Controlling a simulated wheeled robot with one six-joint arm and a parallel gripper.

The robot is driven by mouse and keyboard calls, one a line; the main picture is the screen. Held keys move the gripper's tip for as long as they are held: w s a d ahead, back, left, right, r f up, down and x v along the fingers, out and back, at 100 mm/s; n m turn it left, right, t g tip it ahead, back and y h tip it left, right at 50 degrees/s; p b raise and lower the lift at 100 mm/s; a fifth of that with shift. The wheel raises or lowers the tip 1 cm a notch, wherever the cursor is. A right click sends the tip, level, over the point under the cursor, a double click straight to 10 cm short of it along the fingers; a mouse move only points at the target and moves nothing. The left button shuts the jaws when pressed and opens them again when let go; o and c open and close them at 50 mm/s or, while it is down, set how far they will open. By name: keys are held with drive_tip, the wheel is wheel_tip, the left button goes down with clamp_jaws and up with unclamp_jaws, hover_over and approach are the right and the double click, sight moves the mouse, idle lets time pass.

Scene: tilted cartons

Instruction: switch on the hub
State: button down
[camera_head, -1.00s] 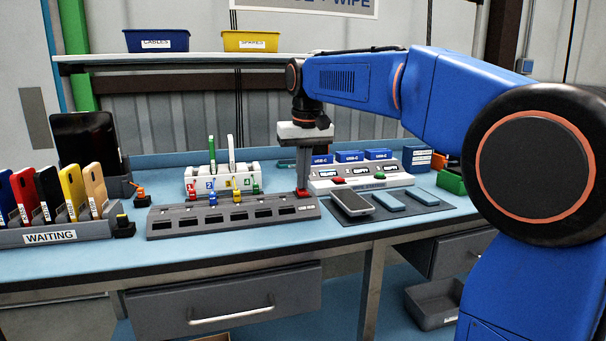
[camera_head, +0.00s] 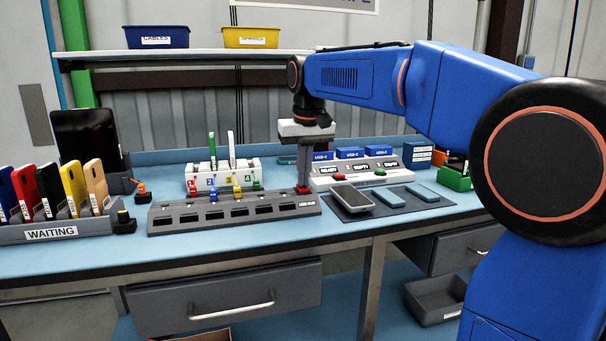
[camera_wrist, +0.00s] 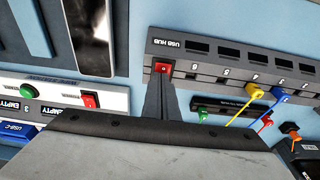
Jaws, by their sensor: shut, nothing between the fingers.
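The hub (camera_head: 222,220) is a long dark grey strip with a row of slots, lying on the blue bench. It also shows in the wrist view (camera_wrist: 210,64), labelled USB HUB. Its red switch (camera_wrist: 162,67) sits at the labelled end, which is the right end in the head view. My gripper (camera_head: 303,182) points down at that end, shut and empty. In the wrist view the shut fingertips (camera_wrist: 160,84) are right by the switch. I cannot tell whether they touch it, or which way the switch is set.
A WAITING rack (camera_head: 50,233) stands left.

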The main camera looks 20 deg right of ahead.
drive_tip(key=shift+s+f, duration=0.3)
drive_tip(key=shift+f, duration=0.2)
wheel_tip(320, 180, up, 15)
drive_tip(key=s, duration=0.2)
drive_tip(key=shift+s+f, duration=0.15)
idle(0.3)
drive_tip(key=shift+w, duration=0.45)
drive_tip(key=f, duration=0.4)
drive_tip(key=w+f, duration=0.1)
drive_tip(key=f, duration=0.3)
drive_tip(key=w+f, duration=0.1)
drive_tip(key=f, duration=0.4)
drive_tip(key=shift+w, duration=0.2)
drive_tip(key=shift+f, duration=0.25)
